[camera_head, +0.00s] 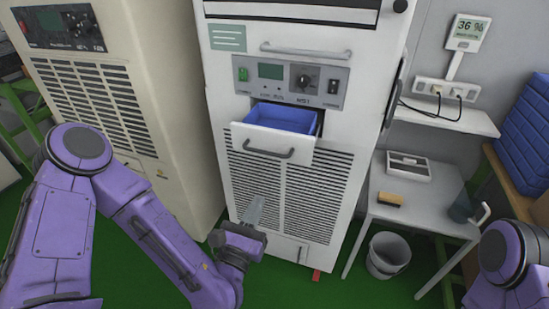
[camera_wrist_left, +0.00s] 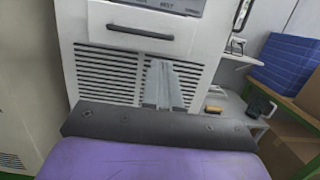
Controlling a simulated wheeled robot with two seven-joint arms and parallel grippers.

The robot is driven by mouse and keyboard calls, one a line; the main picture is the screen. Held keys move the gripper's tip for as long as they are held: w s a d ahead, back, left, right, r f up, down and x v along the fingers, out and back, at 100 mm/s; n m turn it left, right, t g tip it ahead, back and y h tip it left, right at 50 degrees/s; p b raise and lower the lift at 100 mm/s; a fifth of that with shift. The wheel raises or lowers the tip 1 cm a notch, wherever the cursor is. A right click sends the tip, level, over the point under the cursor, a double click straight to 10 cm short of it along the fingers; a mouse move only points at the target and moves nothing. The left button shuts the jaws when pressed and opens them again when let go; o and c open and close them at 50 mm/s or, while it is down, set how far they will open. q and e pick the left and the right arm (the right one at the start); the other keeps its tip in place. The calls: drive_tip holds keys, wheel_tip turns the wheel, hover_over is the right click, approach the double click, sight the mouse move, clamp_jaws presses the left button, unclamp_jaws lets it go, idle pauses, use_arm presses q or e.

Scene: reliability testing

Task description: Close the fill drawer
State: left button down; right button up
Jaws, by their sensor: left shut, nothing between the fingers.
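The fill drawer (camera_head: 272,143) stands pulled out of the white cabinet (camera_head: 235,180), below the control panel. It has a white front, a dark bar handle and a blue inside that looks empty. My left gripper (camera_head: 255,203) is shut and empty, in front of the cabinet's lower vent grille, below the drawer and apart from it. In the left wrist view the shut fingers (camera_wrist_left: 162,68) point up at the grille, and the drawer front with its handle (camera_wrist_left: 140,32) shows above them. My right gripper is out of view; only part of my right arm shows at the lower right.
A beige cabinet (camera_head: 130,95) stands close on the left. On the right are a small table (camera_head: 425,205) with a tray (camera_head: 408,166), a brush (camera_head: 389,199) and a jug (camera_head: 462,208), a bucket (camera_head: 387,257) on the floor, and blue bins (camera_head: 527,135).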

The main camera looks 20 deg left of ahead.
use_arm(q)
drive_tip(key=w+b, duration=0.3)
drive_tip(key=b, duration=0.3)
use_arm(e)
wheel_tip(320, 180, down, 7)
use_arm(q)
drive_tip(key=p, duration=0.5)
approach(288, 146)
drive_tip(key=shift+w+a+r, duration=0.25)
drive_tip(key=shift+w+a, duration=0.35)
drive_tip(key=shift+w, duration=0.1)
drive_tip(key=shift+w+f, duration=0.1)
drive_tip(key=shift+w, duration=0.55)
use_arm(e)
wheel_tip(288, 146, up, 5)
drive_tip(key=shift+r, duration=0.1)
